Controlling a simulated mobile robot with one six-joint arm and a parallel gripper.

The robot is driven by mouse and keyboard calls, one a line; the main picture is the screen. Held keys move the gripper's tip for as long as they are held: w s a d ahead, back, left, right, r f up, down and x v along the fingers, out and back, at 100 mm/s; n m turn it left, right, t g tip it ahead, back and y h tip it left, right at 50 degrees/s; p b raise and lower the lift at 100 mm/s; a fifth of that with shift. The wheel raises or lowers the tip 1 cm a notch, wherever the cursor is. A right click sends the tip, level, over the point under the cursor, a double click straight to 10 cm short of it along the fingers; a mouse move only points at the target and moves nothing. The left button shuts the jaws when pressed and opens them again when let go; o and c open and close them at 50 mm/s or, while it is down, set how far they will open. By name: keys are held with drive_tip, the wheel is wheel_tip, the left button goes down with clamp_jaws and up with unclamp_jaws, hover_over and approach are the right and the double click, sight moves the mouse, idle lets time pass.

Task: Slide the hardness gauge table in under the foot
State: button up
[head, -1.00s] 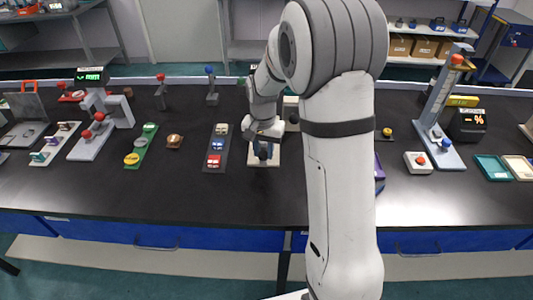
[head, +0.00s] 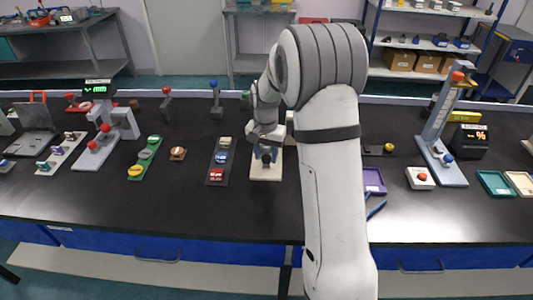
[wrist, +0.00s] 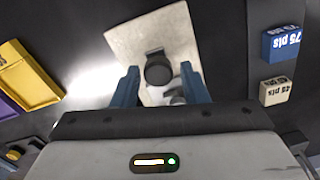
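The hardness gauge has a cream base plate (head: 265,175), partly behind my arm in the head view; the plate also shows in the wrist view (wrist: 127,42). A round dark piece (wrist: 158,70), which looks like the gauge table, sits on it with a short dark tab behind. My gripper (wrist: 160,72) is over the plate, its two blue fingers apart on either side of the round piece. A gap shows on both sides, so it is not gripped. A grey part lies partly hidden between the fingers. I cannot make out the foot.
Left of the gauge is a dark rack (head: 219,162) with coloured blocks. A purple tray (head: 374,181) is right of my arm. In the wrist view, a blue block (wrist: 281,44) and a cream block (wrist: 275,91) stand right of the plate.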

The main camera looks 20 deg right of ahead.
drive_tip(key=shift+o, duration=0.9)
drive_tip(key=shift+d, duration=0.1)
wheel_tip(320, 180, up, 8)
drive_tip(key=shift+f, duration=0.1)
drive_tip(key=shift+c, duration=0.3)
